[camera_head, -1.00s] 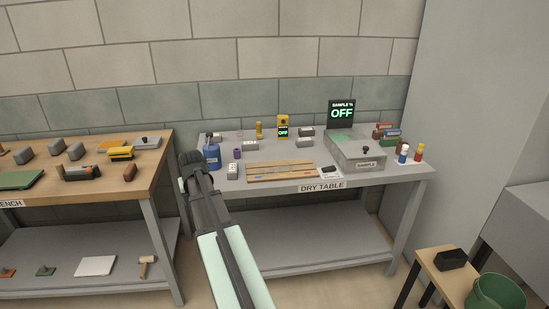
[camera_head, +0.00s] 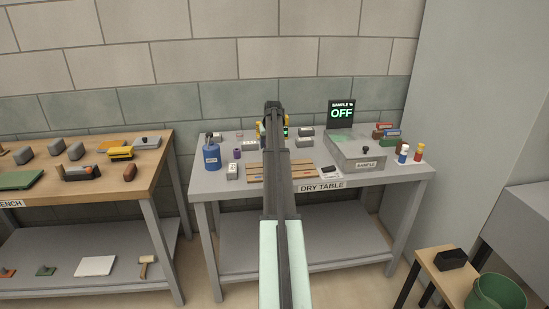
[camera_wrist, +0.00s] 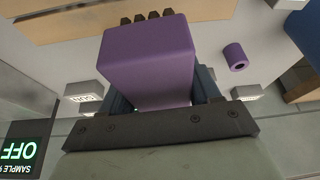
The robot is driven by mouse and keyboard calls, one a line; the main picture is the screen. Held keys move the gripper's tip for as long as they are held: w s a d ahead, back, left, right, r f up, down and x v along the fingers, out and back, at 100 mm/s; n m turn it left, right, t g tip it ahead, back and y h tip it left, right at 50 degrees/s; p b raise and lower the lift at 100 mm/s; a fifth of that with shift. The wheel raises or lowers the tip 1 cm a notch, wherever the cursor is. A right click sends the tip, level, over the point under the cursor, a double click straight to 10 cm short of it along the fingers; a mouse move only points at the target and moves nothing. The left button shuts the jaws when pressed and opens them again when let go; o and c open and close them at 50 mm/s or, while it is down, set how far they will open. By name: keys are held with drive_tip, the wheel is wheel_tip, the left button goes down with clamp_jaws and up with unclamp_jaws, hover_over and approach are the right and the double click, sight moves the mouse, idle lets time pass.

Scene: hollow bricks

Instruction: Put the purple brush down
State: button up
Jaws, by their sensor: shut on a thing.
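The purple brush (camera_wrist: 148,55) fills the middle of the wrist view as a purple block, with a row of dark tufts at its far end. My gripper (camera_wrist: 162,95) is shut on it, a blue-grey finger at each side. The brush is held above the grey dry table (camera_head: 215,182); the exact height cannot be told. In the head view my gripper (camera_head: 272,108) appears over the middle of the table, in front of the back wall. The brush is hidden there behind my arm.
A purple cylinder (camera_head: 237,153), a blue labelled container (camera_head: 211,157) and a grey block (camera_head: 232,172) stand at the table's left. A wooden slatted board (camera_head: 256,172) lies along the front. A grey sample box (camera_head: 357,152) and the OFF display (camera_head: 341,114) are at right.

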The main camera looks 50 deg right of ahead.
drive_tip(key=w+d+r+n, duration=0.1)
drive_tip(key=w+d+n, duration=0.15)
drive_tip(key=d, duration=0.65)
drive_tip(key=shift+n+t+y, duration=0.4)
drive_tip(key=shift+n+y, duration=0.1)
drive_tip(key=shift+n, duration=0.05)
drive_tip(key=shift+w+a+f, duration=0.1)
drive_tip(key=shift+w+f, duration=0.1)
drive_tip(key=shift+f, duration=1.4)
drive_tip(key=shift+w+a+f, duration=0.1)
drive_tip(key=shift+w+f, duration=0.1)
drive_tip(key=shift+f, duration=1.4)
drive_tip(key=shift+w+a+f, duration=0.1)
drive_tip(key=shift+w+f, duration=0.1)
drive_tip(key=shift+f, duration=1.4)
drive_tip(key=shift+f, duration=0.15)
drive_tip(key=o, duration=1)
drive_tip(key=v, duration=1.2)
